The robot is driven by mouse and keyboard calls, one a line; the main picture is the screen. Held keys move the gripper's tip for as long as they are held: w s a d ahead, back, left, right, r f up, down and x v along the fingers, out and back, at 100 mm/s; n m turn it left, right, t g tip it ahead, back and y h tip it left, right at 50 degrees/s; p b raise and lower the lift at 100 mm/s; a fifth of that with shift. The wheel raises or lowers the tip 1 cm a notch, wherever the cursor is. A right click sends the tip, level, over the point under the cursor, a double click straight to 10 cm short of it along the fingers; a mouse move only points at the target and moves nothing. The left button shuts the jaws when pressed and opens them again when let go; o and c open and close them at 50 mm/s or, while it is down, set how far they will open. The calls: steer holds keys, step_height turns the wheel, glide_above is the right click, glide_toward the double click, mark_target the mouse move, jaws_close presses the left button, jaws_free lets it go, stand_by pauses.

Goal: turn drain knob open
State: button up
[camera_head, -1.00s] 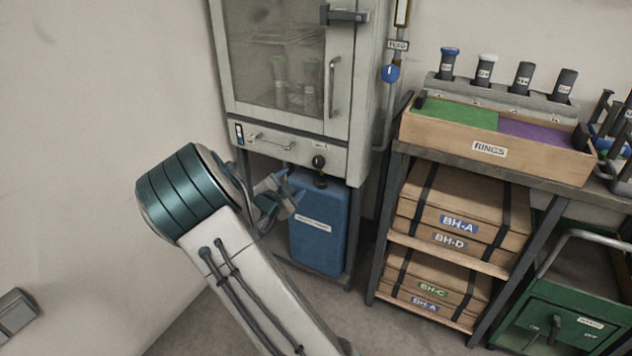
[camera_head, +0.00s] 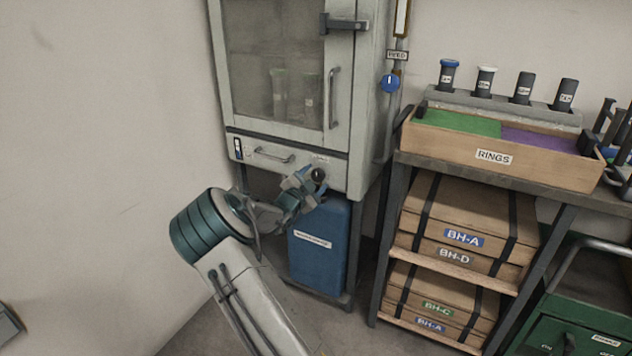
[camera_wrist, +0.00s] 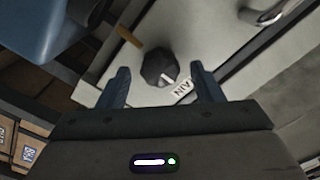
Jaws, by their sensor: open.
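The drain knob is a black, faceted round knob (camera_head: 318,175) on the lower front panel of the grey cabinet (camera_head: 345,165). In the wrist view the knob (camera_wrist: 161,68) shows a pale pointer mark, and a label ending in "AIN" is beside it. My gripper (camera_head: 303,182) is just in front of the panel, at the knob's left in the head view. In the wrist view my gripper (camera_wrist: 160,88) is open, with one blue finger on each side of the knob and apart from it. Whether the fingertips reach the knob's depth is unclear.
A blue container (camera_head: 318,245) stands under the cabinet, close below my gripper. A drawer-style handle (camera_head: 268,155) is left of the knob on the panel. A shelf rack with wooden boxes (camera_head: 465,238) stands to the right. A blue round valve (camera_head: 390,83) is on the pipe.

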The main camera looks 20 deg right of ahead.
steer(key=shift+w+d, duration=0.45)
steer(key=shift+d, duration=0.1)
steer(key=c, duration=1)
steer(key=shift+n, duration=0.3)
steer(key=n+p, duration=0.2)
steer(key=shift+r+n+p, duration=0.15)
steer(key=shift+n+p, duration=0.15)
steer(key=shift+p, duration=0.1)
steer(key=n+p, duration=0.1)
steer(key=n, duration=0.1)
steer(key=shift+n+p, duration=0.3)
steer(key=shift+p, duration=0.1)
steer(key=n+p, duration=0.3)
steer(key=n, duration=0.3)
